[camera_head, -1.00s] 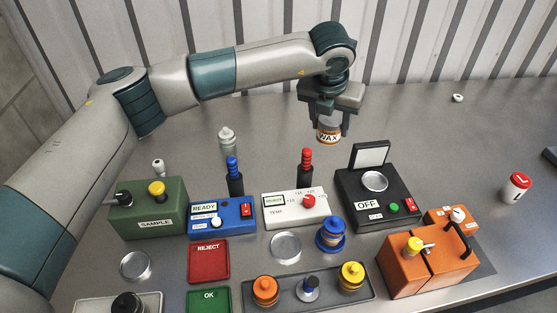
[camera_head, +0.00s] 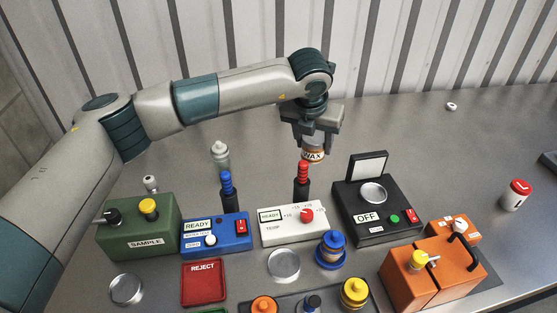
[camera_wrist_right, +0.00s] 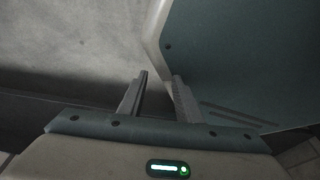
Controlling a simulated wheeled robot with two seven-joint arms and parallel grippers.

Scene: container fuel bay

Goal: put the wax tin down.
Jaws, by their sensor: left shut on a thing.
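The wax tin (camera_head: 313,155), a small amber tin with a white WAX label and pale lid, is held in my left gripper (camera_head: 312,142). The gripper points down and is shut on the tin. In the head view the tin appears just above and behind the red-topped black bottle (camera_head: 302,186); I cannot tell exactly how high it is over the grey table (camera_head: 420,140). My right gripper shows only in the right wrist view (camera_wrist_right: 162,76), with its two fingers apart and nothing between them.
A blue READY box (camera_head: 216,236), a white TEMP box (camera_head: 292,223) and a black OFF box (camera_head: 378,212) stand in front. A green SAMPLE box (camera_head: 140,230) is left, an orange box (camera_head: 432,268) right. The table's back right is mostly clear.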

